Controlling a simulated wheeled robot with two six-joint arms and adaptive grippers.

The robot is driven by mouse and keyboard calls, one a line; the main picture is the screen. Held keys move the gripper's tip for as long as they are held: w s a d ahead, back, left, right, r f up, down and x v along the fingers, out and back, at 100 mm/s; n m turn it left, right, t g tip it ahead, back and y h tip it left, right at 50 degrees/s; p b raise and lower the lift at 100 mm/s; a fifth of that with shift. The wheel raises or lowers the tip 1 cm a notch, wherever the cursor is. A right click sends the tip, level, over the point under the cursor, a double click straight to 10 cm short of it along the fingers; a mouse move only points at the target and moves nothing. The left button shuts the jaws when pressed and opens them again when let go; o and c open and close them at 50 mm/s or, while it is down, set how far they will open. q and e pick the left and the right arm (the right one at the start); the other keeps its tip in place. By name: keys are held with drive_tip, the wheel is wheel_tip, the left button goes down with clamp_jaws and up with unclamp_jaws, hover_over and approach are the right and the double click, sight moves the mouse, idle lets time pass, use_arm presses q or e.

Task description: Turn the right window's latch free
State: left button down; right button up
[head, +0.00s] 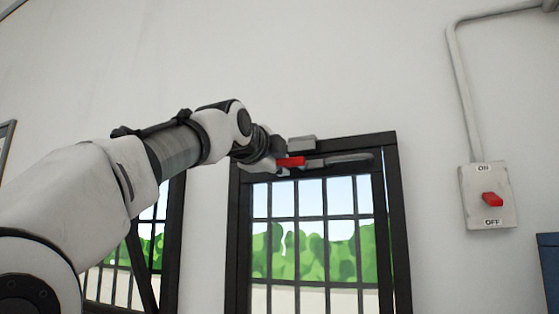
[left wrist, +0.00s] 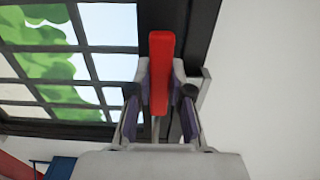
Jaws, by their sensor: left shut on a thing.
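The right window (head: 389,200) has a black frame and a barred pane. Its latch has a red handle (head: 291,161) at the top of the frame, lying roughly level in the head view. My left gripper (head: 278,163) is at the handle, and its fingertips are partly hidden there. In the left wrist view the red handle (left wrist: 160,70) stands between the fingers of my left gripper (left wrist: 161,88), which is shut on it. The latch's pivot is hard to make out. My right gripper is in neither view.
A grey block (head: 302,143) and a grey bar (head: 348,159) are beside the handle on the top frame. Another barred window (head: 174,240) is to the left, partly behind my arm. An ON/OFF switch box (head: 475,200) with a conduit (head: 462,90) is on the wall at right.

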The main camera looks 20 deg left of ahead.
use_arm(q)
drive_tip(key=shift+s+r, duration=0.15)
drive_tip(key=shift+r, duration=0.3)
drive_tip(key=c, duration=1.2)
unclamp_jaws()
drive_tip(key=shift+o, duration=0.8)
drive_tip(key=shift+f, duration=0.1)
drive_tip(key=shift+w+f, duration=0.15)
drive_tip(key=shift+w, duration=0.15)
drive_tip(key=shift+s+f, duration=0.1)
drive_tip(key=shift+f, duration=0.1)
